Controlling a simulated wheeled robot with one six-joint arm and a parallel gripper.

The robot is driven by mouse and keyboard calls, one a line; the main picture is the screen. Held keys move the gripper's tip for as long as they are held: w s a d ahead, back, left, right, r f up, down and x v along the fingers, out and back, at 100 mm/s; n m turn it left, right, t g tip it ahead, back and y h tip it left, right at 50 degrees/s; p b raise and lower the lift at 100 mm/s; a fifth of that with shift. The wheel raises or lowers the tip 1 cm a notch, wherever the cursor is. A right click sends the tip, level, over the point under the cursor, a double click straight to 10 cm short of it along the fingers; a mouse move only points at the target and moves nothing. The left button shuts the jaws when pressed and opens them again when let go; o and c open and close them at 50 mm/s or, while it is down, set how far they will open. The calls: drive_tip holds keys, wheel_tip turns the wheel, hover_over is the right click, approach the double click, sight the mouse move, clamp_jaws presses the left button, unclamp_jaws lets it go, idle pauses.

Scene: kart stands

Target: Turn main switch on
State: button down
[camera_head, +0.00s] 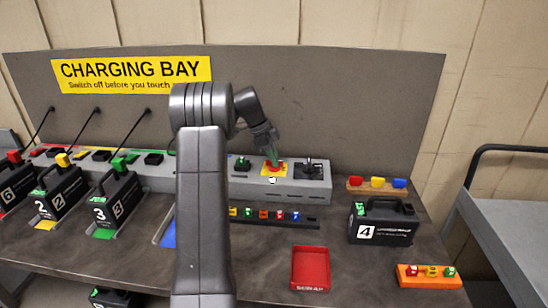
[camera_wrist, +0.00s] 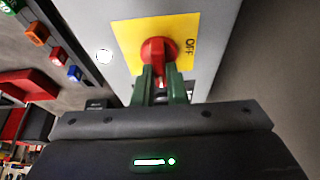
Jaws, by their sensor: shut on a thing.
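The main switch is a red rotary knob (camera_wrist: 157,48) on a yellow plate (camera_wrist: 128,30), with the word OFF readable beside it in the wrist view. In the head view its yellow plate (camera_head: 264,172) sits on the grey control box, near its right end. My gripper (camera_wrist: 164,82) has green fingers, shut on the red knob from both sides. In the head view my gripper (camera_head: 273,162) reaches down onto the switch and covers part of it. The knob's exact pointing is hard to tell.
On the grey box (camera_head: 295,190), a black device (camera_head: 313,170) stands right of the switch and a green button (camera_head: 242,163) left. Battery 4 (camera_head: 382,222), a red tray (camera_head: 311,268) and an orange block (camera_head: 429,277) are on the bench. The CHARGING BAY panel (camera_head: 350,110) rises behind.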

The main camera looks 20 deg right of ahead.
idle(0.3)
drive_tip(key=c, duration=1.5)
unclamp_jaws()
drive_tip(key=shift+o, duration=0.2)
drive_tip(key=shift+r, duration=0.15)
drive_tip(key=v, duration=1.3)
drive_tip(key=shift+r, duration=0.3)
drive_tip(key=shift+w+f, duration=0.1)
drive_tip(key=x, duration=1.3)
drive_tip(key=shift+f, duration=0.35)
